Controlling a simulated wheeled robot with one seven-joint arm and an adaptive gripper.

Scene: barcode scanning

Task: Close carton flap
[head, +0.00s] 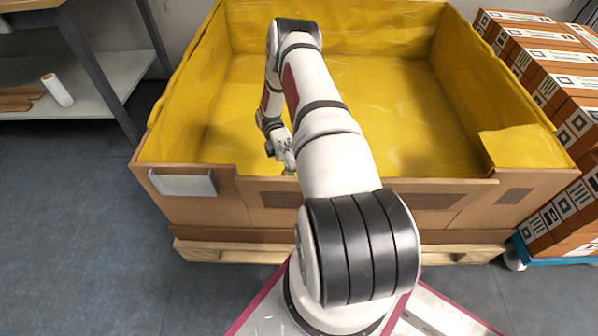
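A large open cardboard carton (225,208) lined with yellow sheeting (405,115) stands in front of me, and its floor looks empty. The middle of its front wall is lower than the two front corners. I cannot tell whether that part is a flap folded down. A yellow piece (525,147) lies over the front right corner. My arm reaches over the front wall. My gripper (284,160) hangs by the inner side of the front wall, left of the middle. My arm partly hides it and the wall, so its finger opening and any contact are unclear.
The carton rests on a wooden pallet (215,250). Stacked brown boxes with printed labels (560,85) stand close on the right, on a blue wheeled base (565,261). A shelf rack (95,80) with a white roll (57,90) stands at left. The left floor is clear.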

